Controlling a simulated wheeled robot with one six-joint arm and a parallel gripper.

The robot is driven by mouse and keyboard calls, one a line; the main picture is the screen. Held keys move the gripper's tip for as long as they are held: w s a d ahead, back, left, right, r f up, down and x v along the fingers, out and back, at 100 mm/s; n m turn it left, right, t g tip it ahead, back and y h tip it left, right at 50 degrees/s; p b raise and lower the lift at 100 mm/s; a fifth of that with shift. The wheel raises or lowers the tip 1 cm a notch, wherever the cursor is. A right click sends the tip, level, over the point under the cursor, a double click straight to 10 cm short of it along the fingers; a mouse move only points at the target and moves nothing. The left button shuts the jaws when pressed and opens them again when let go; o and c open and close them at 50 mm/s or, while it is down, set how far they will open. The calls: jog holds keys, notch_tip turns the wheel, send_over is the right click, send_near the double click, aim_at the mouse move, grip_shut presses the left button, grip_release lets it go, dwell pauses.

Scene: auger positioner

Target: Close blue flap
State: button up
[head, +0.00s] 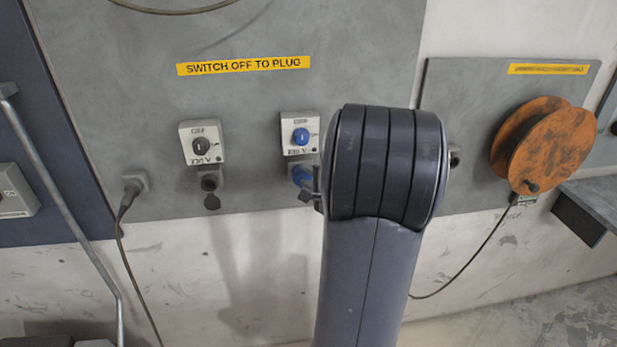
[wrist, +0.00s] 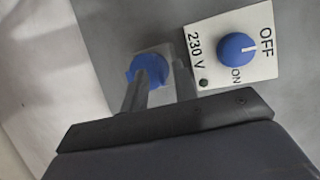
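The blue flap (head: 301,174) is on the socket below the blue-knobbed switch, left of my arm in the head view. In the wrist view the blue flap (wrist: 148,66) shows just beyond my fingertips, and its lower part is hidden by a finger. Its exact angle is hard to tell. My gripper (wrist: 162,85) appears open, with a gap between its two dark fingers. The fingertips are close to the flap; I cannot tell whether they touch it. In the head view my gripper (head: 311,190) is mostly hidden behind my arm.
Above the flap is the 230 V switch with a blue knob (head: 301,136). To its left are a grey-knobbed switch (head: 203,145), a dark socket (head: 210,183) and a plugged-in cable (head: 130,190). An orange cable reel (head: 545,145) hangs at the right.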

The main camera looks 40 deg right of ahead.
jog(key=b+v, duration=0.2)
jog(key=v, duration=0.8)
jog(key=shift+s, duration=0.35)
jog(key=shift+w, duration=0.15)
jog(key=p+x, duration=0.2)
jog(key=x, duration=0.8)
jog(key=shift+w, duration=0.2)
jog(key=shift+w+f, duration=0.1)
jog(key=shift+f, duration=0.1)
jog(key=shift+a, duration=0.1)
jog(key=shift+r, duration=0.1)
